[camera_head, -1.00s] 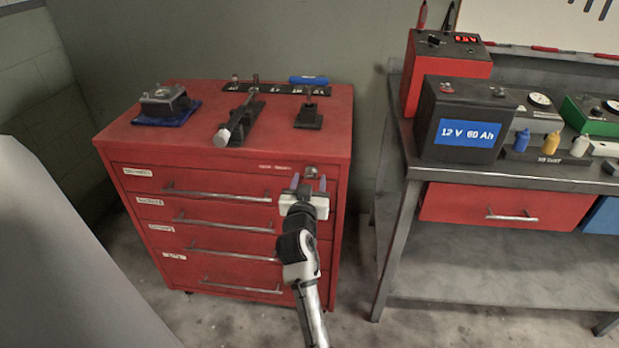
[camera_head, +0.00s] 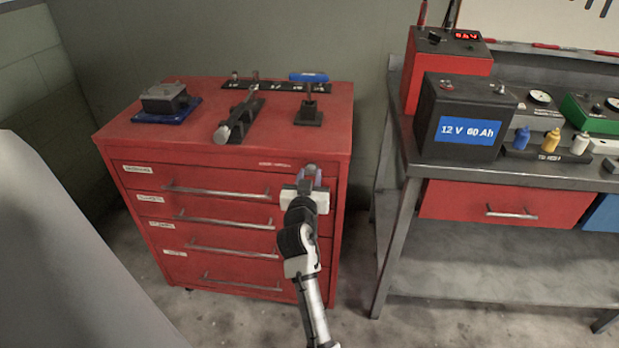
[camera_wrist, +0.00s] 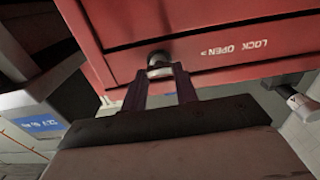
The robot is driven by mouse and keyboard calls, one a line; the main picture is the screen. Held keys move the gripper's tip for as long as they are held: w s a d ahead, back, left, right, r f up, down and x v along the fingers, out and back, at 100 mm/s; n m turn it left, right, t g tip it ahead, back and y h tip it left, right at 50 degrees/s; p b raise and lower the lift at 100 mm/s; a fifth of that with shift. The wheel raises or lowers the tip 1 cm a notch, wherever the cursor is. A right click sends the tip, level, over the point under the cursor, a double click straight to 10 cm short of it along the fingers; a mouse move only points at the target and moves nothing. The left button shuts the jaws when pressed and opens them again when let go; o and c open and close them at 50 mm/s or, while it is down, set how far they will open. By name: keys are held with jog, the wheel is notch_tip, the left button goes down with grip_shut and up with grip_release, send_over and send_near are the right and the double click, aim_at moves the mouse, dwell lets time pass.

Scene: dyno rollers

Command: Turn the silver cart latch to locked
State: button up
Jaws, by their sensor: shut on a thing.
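The silver latch (camera_wrist: 159,61) sits on the front of the red cart (camera_head: 225,155), near the upper right corner. In the head view the latch (camera_head: 311,169) shows just above my fingertips. My gripper (camera_head: 309,180) reaches it from the front. In the wrist view my gripper (camera_wrist: 160,78) has its two dark fingers on either side of the latch, shut on it. Printed words "LOCK OPEN" stand beside it on the red face. The fingers hide part of the latch, and I cannot tell its exact turn.
A blue T-handle tool (camera_head: 309,78), a torque wrench (camera_head: 240,118) and a block on a blue cloth (camera_head: 165,103) lie on the cart top. Drawer handles (camera_head: 216,191) stick out to the left of my gripper. A workbench (camera_head: 520,175) stands to the right.

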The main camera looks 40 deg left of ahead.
jog(key=n+p, duration=0.1)
jog(key=n, duration=0.3)
jog(key=shift+n, duration=0.4)
jog(key=n+p, duration=0.1)
jog(key=n, duration=0.3)
jog(key=shift+a+n+p, duration=0.1)
jog(key=shift+n+p, duration=0.2)
jog(key=shift+p, duration=0.05)
jog(key=n+p, duration=0.1)
jog(key=n, duration=0.2)
jog(key=shift+s+n+p, duration=0.1)
jog(key=shift+n+p, duration=0.2)
jog(key=shift+p, duration=0.05)
jog(key=shift+f+n+p, duration=0.15)
jog(key=shift+n+p, duration=1)
jog(key=shift+n, duration=1.15)
jog(key=shift+a, duration=0.1)
jog(key=o, duration=1)
